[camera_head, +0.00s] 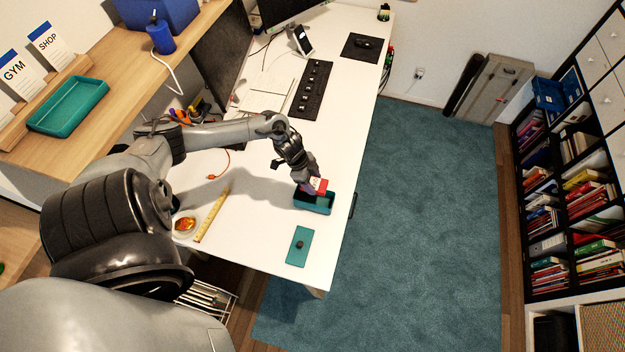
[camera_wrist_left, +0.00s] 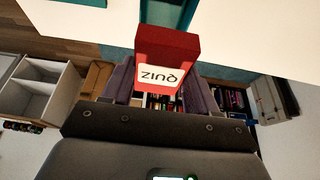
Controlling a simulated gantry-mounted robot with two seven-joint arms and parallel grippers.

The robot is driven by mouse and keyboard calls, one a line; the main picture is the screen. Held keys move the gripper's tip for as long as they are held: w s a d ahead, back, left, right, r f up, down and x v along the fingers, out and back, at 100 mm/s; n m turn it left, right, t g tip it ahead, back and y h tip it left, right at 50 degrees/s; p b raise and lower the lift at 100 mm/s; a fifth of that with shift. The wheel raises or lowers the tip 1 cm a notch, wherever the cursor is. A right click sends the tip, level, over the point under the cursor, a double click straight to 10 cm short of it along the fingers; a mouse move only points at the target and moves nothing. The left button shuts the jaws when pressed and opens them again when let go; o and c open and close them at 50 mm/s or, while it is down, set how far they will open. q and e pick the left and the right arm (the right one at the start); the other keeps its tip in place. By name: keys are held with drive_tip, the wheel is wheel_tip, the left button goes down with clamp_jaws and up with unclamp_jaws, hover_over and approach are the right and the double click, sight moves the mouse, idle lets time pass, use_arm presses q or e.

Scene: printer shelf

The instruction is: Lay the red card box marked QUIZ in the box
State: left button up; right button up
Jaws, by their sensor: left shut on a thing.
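The red card box (camera_head: 319,185) with a white QUIZ label is held in my left gripper (camera_head: 309,186). It also shows in the left wrist view (camera_wrist_left: 166,58), between the two fingers, with its label upside down. The teal open box (camera_head: 313,207) stands on the white desk near its right edge. The card box is at the far side of the open box's mouth; I cannot tell whether it touches the box. A flat teal lid (camera_head: 299,246) with a dark knob lies on the desk in front of the open box. My right gripper is not in view.
A yellow ruler (camera_head: 212,214) and a small dish with an amber item (camera_head: 185,225) lie on the desk to the left. A teal tray (camera_head: 68,105) sits on the wooden shelf. Bare desk lies between ruler and lid.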

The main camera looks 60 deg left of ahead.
use_arm(q)
drive_tip(key=shift+f+b, duration=1.65)
drive_tip(key=shift+f, duration=0.6)
drive_tip(key=shift+f+b, duration=0.9)
drive_tip(key=shift+f, duration=0.55)
drive_tip(key=o, duration=1.1)
drive_tip(key=shift+o, duration=0.2)
drive_tip(key=shift+r, duration=0.1)
wheel_tip(320, 180, up, 5)
drive_tip(key=p, duration=0.5)
drive_tip(key=shift+r+p, duration=1.45)
drive_tip(key=shift+p, duration=0.25)
